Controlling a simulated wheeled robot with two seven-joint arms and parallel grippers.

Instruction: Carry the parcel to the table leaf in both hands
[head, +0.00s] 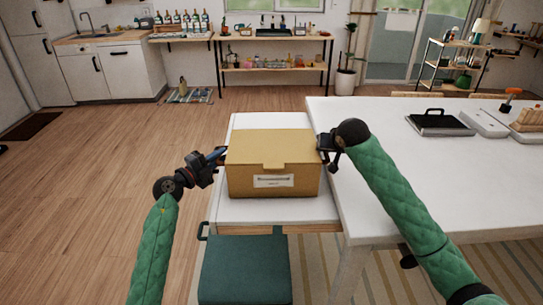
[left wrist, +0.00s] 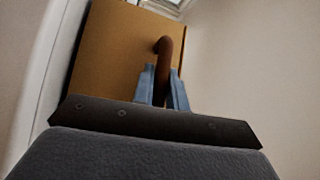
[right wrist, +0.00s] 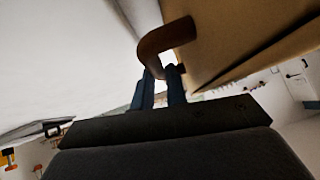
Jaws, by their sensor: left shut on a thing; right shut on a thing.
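The parcel (head: 272,165) is a tan box with a lid flap and a white label on its front. It is over the narrow white table leaf (head: 240,211) beside the large white table; whether it touches the leaf I cannot tell. My left gripper (head: 219,156) is at the box's left side, and in the left wrist view its blue fingers (left wrist: 163,88) are shut on a brown handle (left wrist: 166,50). My right gripper (head: 324,150) is at the right side, and in the right wrist view its fingers (right wrist: 159,88) are shut on the other brown handle (right wrist: 162,40).
The large white table (head: 400,180) adjoins the leaf on the right and carries a black case (head: 440,122) and other items. A dark green stool (head: 245,270) stands in front of the leaf. Wooden floor (head: 90,190) is open on the left.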

